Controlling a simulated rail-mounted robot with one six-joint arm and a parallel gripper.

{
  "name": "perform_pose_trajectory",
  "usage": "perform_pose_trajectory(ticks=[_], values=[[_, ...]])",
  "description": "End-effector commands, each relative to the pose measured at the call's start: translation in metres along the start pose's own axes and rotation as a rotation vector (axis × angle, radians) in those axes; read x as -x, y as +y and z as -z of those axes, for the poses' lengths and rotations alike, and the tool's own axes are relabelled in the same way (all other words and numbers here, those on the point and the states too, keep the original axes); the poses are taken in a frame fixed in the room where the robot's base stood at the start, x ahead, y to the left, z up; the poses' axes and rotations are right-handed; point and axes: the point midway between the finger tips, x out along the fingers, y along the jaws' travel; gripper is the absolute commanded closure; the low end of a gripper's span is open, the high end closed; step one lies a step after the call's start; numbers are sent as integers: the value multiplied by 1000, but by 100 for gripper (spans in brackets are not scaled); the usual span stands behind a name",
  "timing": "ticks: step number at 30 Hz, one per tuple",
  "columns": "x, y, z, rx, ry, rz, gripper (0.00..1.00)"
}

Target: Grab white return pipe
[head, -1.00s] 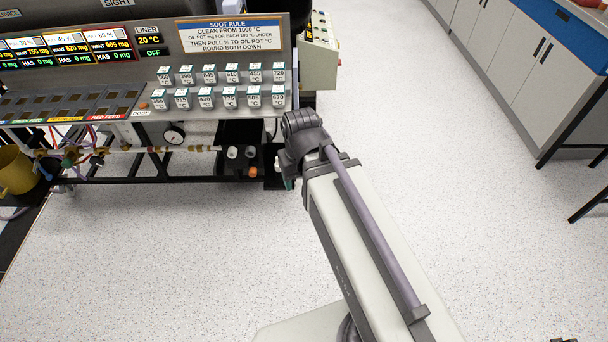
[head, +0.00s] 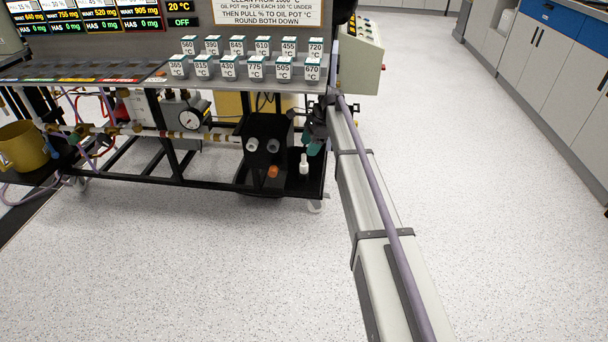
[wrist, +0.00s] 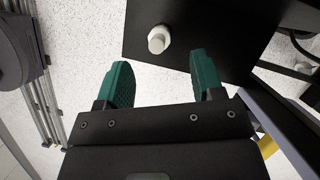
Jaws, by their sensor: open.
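A short white pipe (head: 304,165) stands upright on a black tray at the lower right of the rig in the head view. In the wrist view it shows nearly end-on as a white round piece (wrist: 158,40), just beyond the fingertips and roughly centred between them. My gripper (wrist: 160,60) has two teal fingers spread wide with nothing between them. In the head view my gripper (head: 314,142) is partly hidden by my arm, close above and to the right of the white pipe. No contact with the pipe shows.
The panel (head: 240,97) with labelled pots overhangs above. A brass-fitted pipe run and a gauge (head: 190,120) lie further left. Floor in front is clear.

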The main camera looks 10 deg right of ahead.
Motion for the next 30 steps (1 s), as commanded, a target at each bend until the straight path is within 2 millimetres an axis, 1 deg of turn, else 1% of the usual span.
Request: perform_pose_trajectory(ticks=[2, 8, 11, 13, 14, 18, 21, 27, 28, 30], values=[[0, -1, 0, -12, -4, 0, 39], [-26, 2, 2, -10, -1, 0, 39], [-24, 2, 0, -9, -1, 0, 39], [-30, 2, 1, -9, -1, 0, 39], [-35, 2, 2, -8, -1, 0, 39], [-66, 4, 3, -7, 0, 0, 39], [-79, 3, 2, -7, 0, 0, 39], [-75, 3, 0, -7, 0, 1, 39], [-75, 3, 0, -7, 0, 0, 40], [-75, 3, 0, -7, 0, 0, 46]])
